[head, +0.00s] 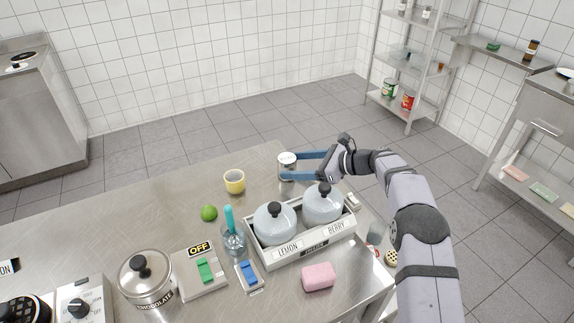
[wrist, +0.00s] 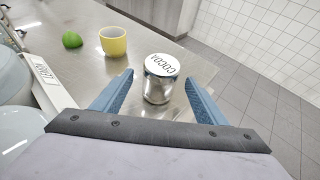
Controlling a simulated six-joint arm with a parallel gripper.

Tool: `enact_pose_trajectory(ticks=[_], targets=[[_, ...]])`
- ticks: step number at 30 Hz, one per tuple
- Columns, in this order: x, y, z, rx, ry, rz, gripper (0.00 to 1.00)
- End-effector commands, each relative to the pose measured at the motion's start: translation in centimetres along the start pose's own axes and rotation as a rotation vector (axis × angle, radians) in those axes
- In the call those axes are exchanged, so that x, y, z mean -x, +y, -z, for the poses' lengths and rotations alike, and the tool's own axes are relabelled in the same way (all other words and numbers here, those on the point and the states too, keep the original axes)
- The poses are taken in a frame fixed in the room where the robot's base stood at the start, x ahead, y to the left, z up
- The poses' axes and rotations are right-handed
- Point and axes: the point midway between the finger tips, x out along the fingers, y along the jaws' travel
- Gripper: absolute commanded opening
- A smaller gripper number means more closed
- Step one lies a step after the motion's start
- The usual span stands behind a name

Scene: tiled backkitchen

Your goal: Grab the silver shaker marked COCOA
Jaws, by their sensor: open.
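The silver shaker (head: 287,172) stands upright near the far edge of the steel table. In the wrist view its white lid reads COCOA and its shiny body (wrist: 157,88) stands between and just beyond the tips of my open gripper (wrist: 156,82). In the head view my gripper (head: 300,166) reaches in from the right, with its two blue fingers on either side of the shaker. I cannot tell whether either finger touches it.
A tray (head: 303,250) with lidded pots labelled LEMON and BERRY stands just in front of the shaker. A yellow cup (head: 234,181) and a green lime (head: 209,212) are to its left. The table's far edge is close behind the shaker.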

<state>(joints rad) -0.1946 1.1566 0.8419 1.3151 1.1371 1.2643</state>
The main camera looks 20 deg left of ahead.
Motion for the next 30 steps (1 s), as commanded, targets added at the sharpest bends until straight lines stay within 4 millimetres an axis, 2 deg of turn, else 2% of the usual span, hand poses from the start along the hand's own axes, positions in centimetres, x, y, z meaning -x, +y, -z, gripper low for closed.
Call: enact_pose_trajectory(ticks=[4, 13, 19, 30], targets=[[-1.3, 0.0, 0.0, 0.001, 0.000, 0.000, 0.67], [-1.6, 0.0, 0.0, 0.001, 0.000, 0.001, 0.67], [-1.6, 0.0, 0.0, 0.001, 0.000, 0.001, 0.19], [-1.4, -0.1, -0.5, 0.002, -0.002, 0.002, 0.18]])
